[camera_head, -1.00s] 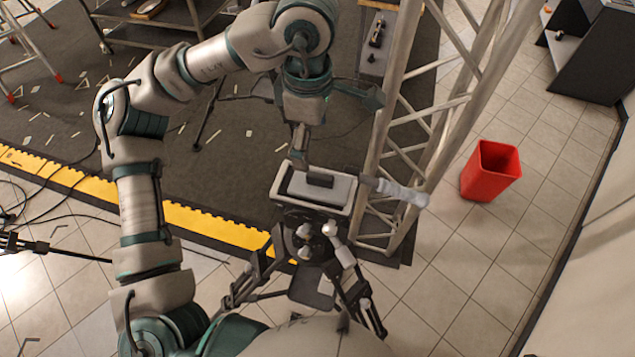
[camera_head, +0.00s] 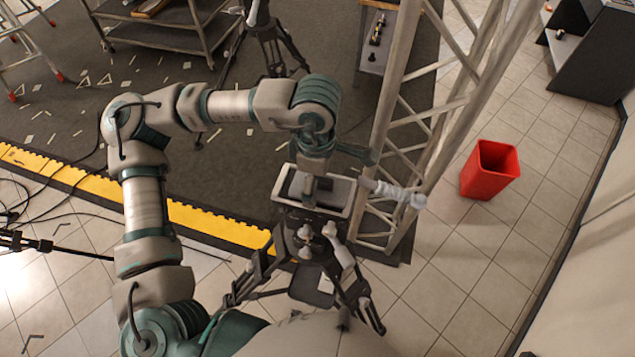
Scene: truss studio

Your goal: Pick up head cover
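A small light-rimmed tray (camera_head: 338,204) sits on top of the dark tripod head (camera_head: 318,240) in the middle of the head view. A dark piece (camera_head: 294,186) shows inside the tray beside my gripper; I cannot tell for sure whether it is the head cover. My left arm comes in from the left and bends down over the tray. My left gripper (camera_head: 309,192) points down into the tray, at or just above the dark piece. Its fingers are mostly hidden by the wrist, so neither opening nor contact is clear. My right gripper is not in view.
A metal truss (camera_head: 392,130) rises close to the tray's right, with a pale handle-like part (camera_head: 395,192) between them. A red bin (camera_head: 490,170) stands on the tiles at right. A yellow edge strip (camera_head: 215,222) borders the dark mat. A cart (camera_head: 170,25) stands at the back.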

